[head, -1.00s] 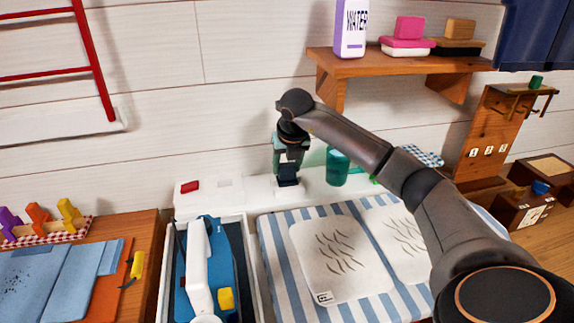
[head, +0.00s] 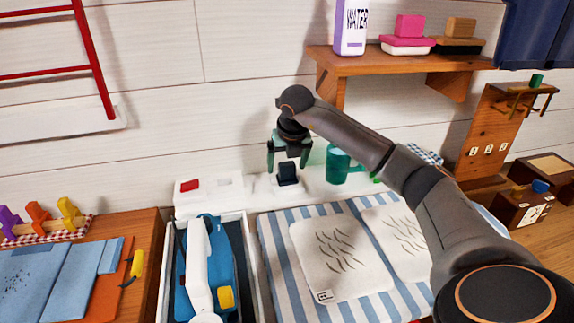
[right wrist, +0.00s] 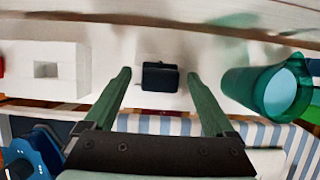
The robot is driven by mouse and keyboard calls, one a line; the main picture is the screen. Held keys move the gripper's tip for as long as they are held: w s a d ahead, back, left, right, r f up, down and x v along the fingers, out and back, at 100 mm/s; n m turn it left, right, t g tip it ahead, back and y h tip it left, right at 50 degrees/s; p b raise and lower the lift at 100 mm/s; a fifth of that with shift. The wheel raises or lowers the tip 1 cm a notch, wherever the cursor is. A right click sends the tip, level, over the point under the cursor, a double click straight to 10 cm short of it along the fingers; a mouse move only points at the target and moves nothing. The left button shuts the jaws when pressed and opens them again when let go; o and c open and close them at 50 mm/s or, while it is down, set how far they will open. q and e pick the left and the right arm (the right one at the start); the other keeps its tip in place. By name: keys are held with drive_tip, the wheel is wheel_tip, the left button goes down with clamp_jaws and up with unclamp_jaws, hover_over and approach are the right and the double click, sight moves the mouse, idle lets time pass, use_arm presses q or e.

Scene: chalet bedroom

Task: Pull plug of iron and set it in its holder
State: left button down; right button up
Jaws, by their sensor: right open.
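A small dark block that looks like the plug (head: 288,175) stands on a white base against the wall. In the right wrist view the plug (right wrist: 160,77) sits between my fingers, with a gap on each side. My right gripper (head: 287,168) is open around it, coming from above, and holds nothing; it also shows in the right wrist view (right wrist: 159,73). A blue and white iron (head: 201,265) with a yellow part lies in a white-rimmed tray (head: 249,262) at the front. A white block with a square recess (right wrist: 47,69) stands left of the plug. My left gripper is out of view.
A green mug (head: 338,165) stands close to the right of my gripper. A red switch (head: 190,185) is at the left of the white ledge. A striped board (head: 275,235) with white cloths lies in front. A wooden shelf (head: 385,62) hangs above right.

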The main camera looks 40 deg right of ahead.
drive_tip(key=v, duration=1.1)
drive_tip(key=shift+s+r+p, duration=0.2)
drive_tip(key=shift+r+p, duration=0.1)
drive_tip(key=shift+r, duration=0.05)
